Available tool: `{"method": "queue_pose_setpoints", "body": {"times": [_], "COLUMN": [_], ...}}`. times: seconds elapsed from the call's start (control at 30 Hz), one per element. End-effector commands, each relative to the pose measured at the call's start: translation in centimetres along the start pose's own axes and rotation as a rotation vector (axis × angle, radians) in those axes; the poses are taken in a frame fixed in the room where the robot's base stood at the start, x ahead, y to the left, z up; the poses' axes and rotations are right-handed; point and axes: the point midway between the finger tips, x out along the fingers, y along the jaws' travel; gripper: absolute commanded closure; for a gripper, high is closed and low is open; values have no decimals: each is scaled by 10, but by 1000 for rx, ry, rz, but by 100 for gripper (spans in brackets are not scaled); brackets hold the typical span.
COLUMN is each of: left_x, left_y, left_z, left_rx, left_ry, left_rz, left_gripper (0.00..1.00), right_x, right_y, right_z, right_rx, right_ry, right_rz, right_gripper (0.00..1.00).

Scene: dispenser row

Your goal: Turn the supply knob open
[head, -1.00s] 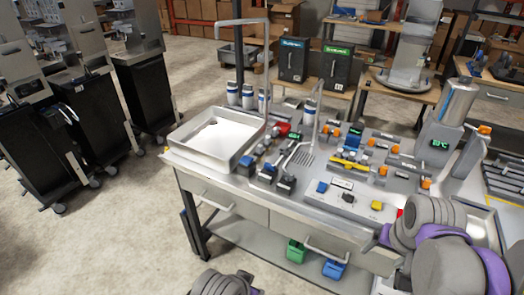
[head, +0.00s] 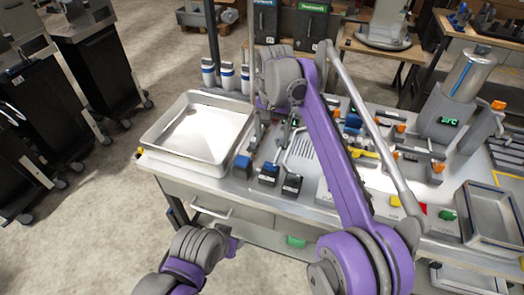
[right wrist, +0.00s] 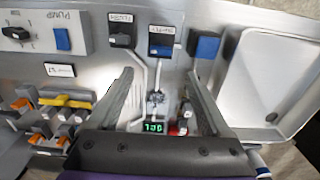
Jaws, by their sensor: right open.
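A small metal cross-shaped knob (right wrist: 156,97) shows in the right wrist view, between my finger lines on the grey panel; I take it as the supply knob, but its label is not readable. In the head view it is hidden by my arm. My right gripper (right wrist: 160,76) is open, its two fingers spread on either side of the knob, with nothing between them that it grips. In the head view the right gripper (head: 266,128) points down over the panel, beside the white tray.
A white tray (head: 153,137) stands at the left of the bench. Labelled blocks (head: 268,173) line the front edge. A green display (right wrist: 153,127) reads about 700. Orange and yellow fittings (right wrist: 66,101) and a steel cylinder (head: 472,75) stand to the side.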

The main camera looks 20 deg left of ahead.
Motion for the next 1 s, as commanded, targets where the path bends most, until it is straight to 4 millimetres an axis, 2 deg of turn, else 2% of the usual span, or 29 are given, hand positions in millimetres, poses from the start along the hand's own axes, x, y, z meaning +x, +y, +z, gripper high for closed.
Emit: {"method": "queue_pose_setpoints", "body": {"times": [0.17,0.5,0.7,1.0], "left_x": [3,13,16,16], "left_y": [0,0,0,0], "left_z": [3,15,17,18], "left_rx": [0,0,0,0], "left_ry": [-3,-13,-14,-15], "left_rz": [0,0,0,0], "left_gripper": [50,50,50,50], "right_x": [11,73,100,109], "right_y": [-4,-3,-3,-3], "right_z": [0,1,0,0], "right_rx": [2,1,0,0], "right_ry": [-5,-4,-3,-2], "right_rz": [3,2,2,2], "right_gripper": [18,18,18,18]}}
